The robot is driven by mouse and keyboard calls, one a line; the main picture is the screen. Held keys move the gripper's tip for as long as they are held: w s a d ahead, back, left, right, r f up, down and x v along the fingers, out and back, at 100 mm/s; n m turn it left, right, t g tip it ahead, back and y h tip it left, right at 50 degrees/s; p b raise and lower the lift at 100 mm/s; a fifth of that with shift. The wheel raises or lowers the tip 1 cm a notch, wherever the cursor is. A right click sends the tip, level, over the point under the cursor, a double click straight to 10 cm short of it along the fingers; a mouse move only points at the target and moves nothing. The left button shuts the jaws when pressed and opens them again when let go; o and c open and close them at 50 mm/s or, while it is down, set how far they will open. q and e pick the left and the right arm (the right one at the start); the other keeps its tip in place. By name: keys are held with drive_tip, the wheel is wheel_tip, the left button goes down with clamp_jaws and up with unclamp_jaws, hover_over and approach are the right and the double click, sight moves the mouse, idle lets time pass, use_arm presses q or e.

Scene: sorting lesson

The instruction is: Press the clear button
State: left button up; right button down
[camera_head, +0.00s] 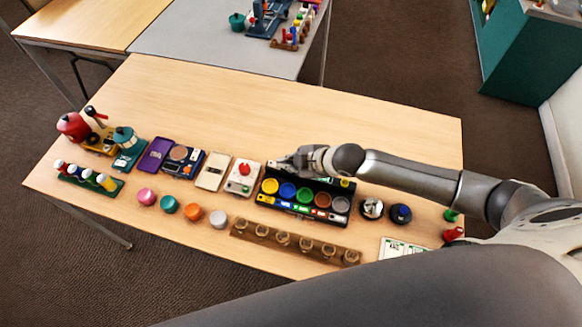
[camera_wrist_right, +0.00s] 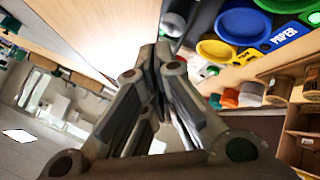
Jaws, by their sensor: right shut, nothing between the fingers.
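My right gripper (camera_head: 280,163) is shut and empty. It hangs over the table at the back left corner of a black sorting rack, just right of a pale panel (camera_head: 231,187) with a red button (camera_head: 244,169) on top. I cannot read which control is the clear button. In the right wrist view the shut fingertips (camera_wrist_right: 157,52) are beside the rack's coloured cups, with a grey round part (camera_wrist_right: 172,24) close by. I cannot tell whether they touch anything. My left gripper is not in view.
The black rack (camera_head: 262,190) holds several coloured cups and labels. Left of the panel are a beige plate (camera_head: 212,171), a blue device (camera_head: 192,162) and a purple case (camera_head: 154,155). Coloured pucks and a wooden holder (camera_head: 240,235) lie in front. The table's back (camera_head: 290,110) is clear.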

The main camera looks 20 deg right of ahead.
drive_tip(key=shift+f, duration=0.1)
drive_tip(key=shift+f, duration=0.35)
drive_tip(key=shift+f+b, duration=0.4)
drive_tip(key=shift+f, duration=0.05)
idle(0.8)
drive_tip(key=shift+r, duration=0.1)
drive_tip(key=shift+r+p, duration=0.8)
drive_tip(key=shift+p, duration=0.15)
wheel_tip(320, 180, up, 5)
drive_tip(key=p, duration=0.4)
drive_tip(key=shift+p, duration=0.4)
idle(0.4)
